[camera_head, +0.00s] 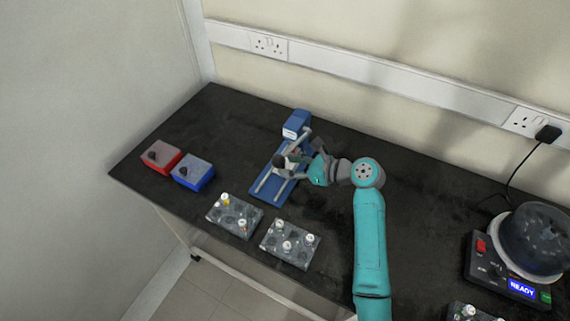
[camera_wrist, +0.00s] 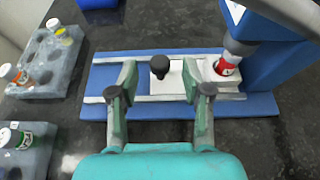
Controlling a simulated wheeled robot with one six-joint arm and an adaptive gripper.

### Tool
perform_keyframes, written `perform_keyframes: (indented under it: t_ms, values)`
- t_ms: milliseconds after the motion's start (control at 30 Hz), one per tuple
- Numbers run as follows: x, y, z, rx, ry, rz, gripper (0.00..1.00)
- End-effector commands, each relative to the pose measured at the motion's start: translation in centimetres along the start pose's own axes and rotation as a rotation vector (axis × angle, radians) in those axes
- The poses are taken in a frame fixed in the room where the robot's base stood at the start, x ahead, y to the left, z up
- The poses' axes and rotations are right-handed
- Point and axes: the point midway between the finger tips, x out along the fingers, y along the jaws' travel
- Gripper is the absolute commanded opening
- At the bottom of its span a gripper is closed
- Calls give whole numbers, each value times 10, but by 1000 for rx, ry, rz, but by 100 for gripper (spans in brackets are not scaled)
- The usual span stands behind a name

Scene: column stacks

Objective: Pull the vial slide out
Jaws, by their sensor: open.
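The vial slide is a white block (camera_wrist: 172,84) with a black knob (camera_wrist: 160,66), on pale rails over a blue base (camera_wrist: 255,106). A vial with a red label (camera_wrist: 228,67) sits at its right end in the wrist view, below a grey tube beside the blue housing (camera_wrist: 270,55). In the camera_head view the blue base (camera_head: 262,191) and housing (camera_head: 297,122) show, with the slide partly hidden by my arm. My gripper (camera_wrist: 159,70) is open, one finger on each side of the knob, with gaps visible. It also shows in the camera_head view (camera_head: 287,168).
Red (camera_head: 161,157) and blue (camera_head: 193,173) boxes stand left of the base. Two grey racks with vials (camera_head: 234,217) (camera_head: 290,245) stand in front. A machine reading READY (camera_head: 505,275) is at far right. The dark bench is clear behind my arm.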

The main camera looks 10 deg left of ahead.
Motion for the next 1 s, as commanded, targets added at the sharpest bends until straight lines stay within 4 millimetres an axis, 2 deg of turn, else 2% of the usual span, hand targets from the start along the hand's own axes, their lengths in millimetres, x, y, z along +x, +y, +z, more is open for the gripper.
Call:
perform_keyframes:
  t_ms: [200,533,567,700,767,1000]
  values:
    - [20,0,1,-2,-1,0,49]
    - [23,0,0,-1,0,-1,49]
    - [23,0,0,-1,0,-1,46]
    - [23,0,0,-1,0,-1,11]
    - [23,0,0,0,0,-1,0]
    - [23,0,0,0,0,-1,0]
